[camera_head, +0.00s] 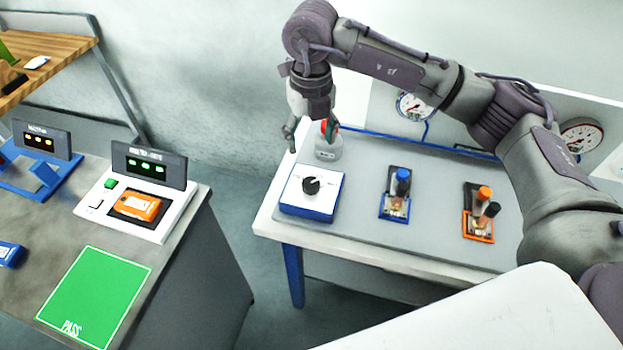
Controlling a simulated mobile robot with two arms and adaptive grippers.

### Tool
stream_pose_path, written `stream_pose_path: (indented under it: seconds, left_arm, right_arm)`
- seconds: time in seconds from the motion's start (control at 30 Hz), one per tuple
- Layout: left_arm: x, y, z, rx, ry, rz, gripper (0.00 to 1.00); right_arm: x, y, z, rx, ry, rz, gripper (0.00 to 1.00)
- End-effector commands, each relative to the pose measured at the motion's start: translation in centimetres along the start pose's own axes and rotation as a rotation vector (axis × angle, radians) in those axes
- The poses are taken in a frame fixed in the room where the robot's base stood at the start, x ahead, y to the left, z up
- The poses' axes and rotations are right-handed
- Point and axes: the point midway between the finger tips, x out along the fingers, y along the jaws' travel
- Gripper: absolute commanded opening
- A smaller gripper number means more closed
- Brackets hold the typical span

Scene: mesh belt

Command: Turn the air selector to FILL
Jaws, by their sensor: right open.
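The air selector (311,186) is a black knob on a white-topped blue box on the right-hand bench. Its markings are too small to read, so I cannot tell its setting. My right gripper (308,135) points down from above, behind the selector in the picture and apart from the knob. It is open with nothing between its fingers. My left gripper is not in view.
A pale bottle (328,150) with a red and green top stands close beside my right gripper. A blue fixture (395,208) and an orange fixture (478,226) stand to the right. Gauges (414,107) line the back panel. The left bench (190,208) is separate.

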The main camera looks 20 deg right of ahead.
Motion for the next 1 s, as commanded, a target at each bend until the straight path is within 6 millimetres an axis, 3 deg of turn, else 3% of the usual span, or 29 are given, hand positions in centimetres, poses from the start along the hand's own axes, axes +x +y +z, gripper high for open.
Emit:
stream_pose_path:
  seconds: [0.17, 0.6, 0.8, 1.0]
  left_arm:
    - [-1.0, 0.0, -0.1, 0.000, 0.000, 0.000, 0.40]
    - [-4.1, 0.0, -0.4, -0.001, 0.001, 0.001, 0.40]
    - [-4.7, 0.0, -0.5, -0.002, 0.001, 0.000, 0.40]
    - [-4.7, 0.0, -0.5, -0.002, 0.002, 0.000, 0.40]
  right_arm:
    - [1.9, -0.3, -0.1, 0.004, 0.005, -0.013, 0.68]
    - [10.7, -0.2, -0.1, 0.001, 0.004, -0.009, 0.68]
    - [12.9, -0.2, -0.1, 0.000, 0.002, -0.007, 0.68]
    - [13.5, -0.2, 0.0, 0.000, 0.000, -0.006, 0.68]
